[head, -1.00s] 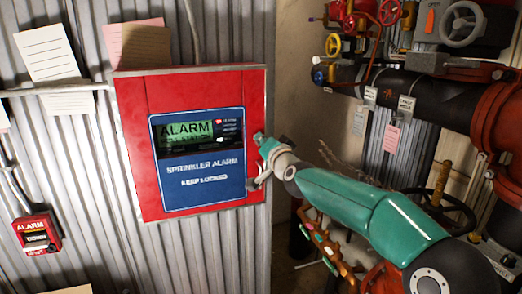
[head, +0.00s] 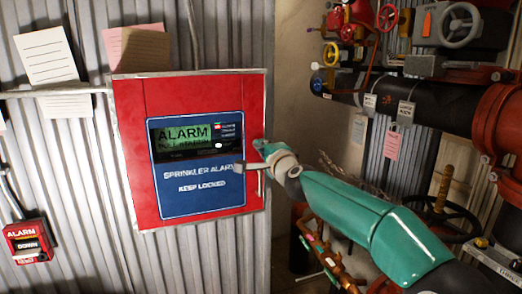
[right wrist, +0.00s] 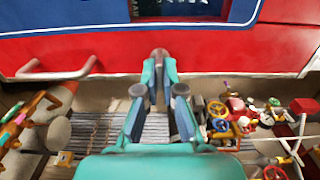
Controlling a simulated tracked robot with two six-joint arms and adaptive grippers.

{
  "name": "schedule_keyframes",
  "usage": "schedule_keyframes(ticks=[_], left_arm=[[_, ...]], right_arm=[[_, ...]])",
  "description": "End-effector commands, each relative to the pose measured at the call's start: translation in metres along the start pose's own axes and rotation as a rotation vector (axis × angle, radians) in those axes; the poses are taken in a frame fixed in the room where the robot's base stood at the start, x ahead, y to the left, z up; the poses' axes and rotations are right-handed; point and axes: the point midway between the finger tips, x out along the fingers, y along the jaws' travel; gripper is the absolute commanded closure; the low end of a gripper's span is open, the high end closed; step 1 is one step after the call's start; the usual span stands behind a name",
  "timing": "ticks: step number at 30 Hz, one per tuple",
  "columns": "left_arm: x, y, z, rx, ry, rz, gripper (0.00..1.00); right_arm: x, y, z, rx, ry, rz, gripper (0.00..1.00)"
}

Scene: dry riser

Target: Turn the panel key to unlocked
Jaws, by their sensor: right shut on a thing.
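The alarm panel (head: 128,160) is a red box on the corrugated wall, with a lit "ALARM" display and a blue "Sprinkler Alarm, Keep Locked" plate. It also shows across the top of the right wrist view (right wrist: 215,48). My right gripper (head: 258,157) is at the panel's right edge, beside the grey handle (head: 260,184). In the right wrist view its fingers (right wrist: 158,57) are together at the panel's edge, right of the handle (right wrist: 58,72). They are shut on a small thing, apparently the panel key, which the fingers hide. Its turn position cannot be seen. My left gripper is out of view.
Pipes with valve wheels (head: 462,24) and hanging tags crowd the right side. A red alarm pull box (head: 27,242) is at the lower left. Paper notes (head: 46,55) hang above the panel. A dark handwheel (head: 440,215) stands behind my right arm.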

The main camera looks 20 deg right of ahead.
Motion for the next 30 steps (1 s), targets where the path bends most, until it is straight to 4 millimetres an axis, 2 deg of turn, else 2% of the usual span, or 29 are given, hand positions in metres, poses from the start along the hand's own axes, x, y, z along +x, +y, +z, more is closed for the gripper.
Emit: schedule_keyframes(ticks=[17, 18, 22, 30], left_arm=[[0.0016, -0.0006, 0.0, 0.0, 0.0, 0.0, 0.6], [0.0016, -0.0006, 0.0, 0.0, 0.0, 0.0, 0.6], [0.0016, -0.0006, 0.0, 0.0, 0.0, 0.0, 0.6], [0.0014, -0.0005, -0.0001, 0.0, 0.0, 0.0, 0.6]], right_arm=[[0.0009, 0.0047, -0.002, 0.042, 0.003, 0.006, 1.0], [0.001, 0.0048, -0.0019, 0.042, 0.003, 0.007, 0.91], [0.0008, 0.0041, -0.0015, 0.041, 0.003, 0.005, 0.69], [0.0005, 0.0021, -0.0003, 0.039, 0.001, 0.003, 0.69]])
